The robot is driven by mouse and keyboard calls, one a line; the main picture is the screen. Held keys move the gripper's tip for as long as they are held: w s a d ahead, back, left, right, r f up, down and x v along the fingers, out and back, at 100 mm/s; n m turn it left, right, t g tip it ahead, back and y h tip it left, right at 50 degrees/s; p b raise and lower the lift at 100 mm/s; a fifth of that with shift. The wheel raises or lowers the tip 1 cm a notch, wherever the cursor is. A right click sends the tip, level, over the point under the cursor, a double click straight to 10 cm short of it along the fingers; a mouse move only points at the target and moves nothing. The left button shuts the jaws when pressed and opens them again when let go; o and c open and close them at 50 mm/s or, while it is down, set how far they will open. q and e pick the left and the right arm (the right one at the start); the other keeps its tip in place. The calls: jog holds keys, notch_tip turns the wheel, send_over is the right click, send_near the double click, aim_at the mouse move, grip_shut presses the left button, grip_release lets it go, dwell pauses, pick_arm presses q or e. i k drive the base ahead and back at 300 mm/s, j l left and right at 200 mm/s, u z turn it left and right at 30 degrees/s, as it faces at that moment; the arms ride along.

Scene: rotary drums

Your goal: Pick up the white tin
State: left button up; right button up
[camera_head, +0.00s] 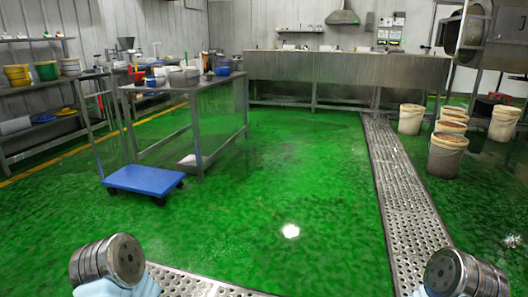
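I cannot single out the white tin with certainty. Several small pots and bowls stand on the metal table (215,83) at the left, among them a pale grey-white container (183,78). They are too small to tell apart well. A white object (187,161) lies low beneath that table. Parts of my two arms show at the bottom left and bottom right corners. Neither gripper shows, so I cannot see their fingers or anything held.
A blue wheeled dolly (145,179) stands before the table. Shelves with yellow and green tubs (46,70) line the left wall. Off-white buckets (447,155) stand at right beside the metal floor grating (395,180). A long steel trough (330,66) spans the back. The green floor between is clear.

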aim_at(160, 78)
jog(key=i, duration=2.7)
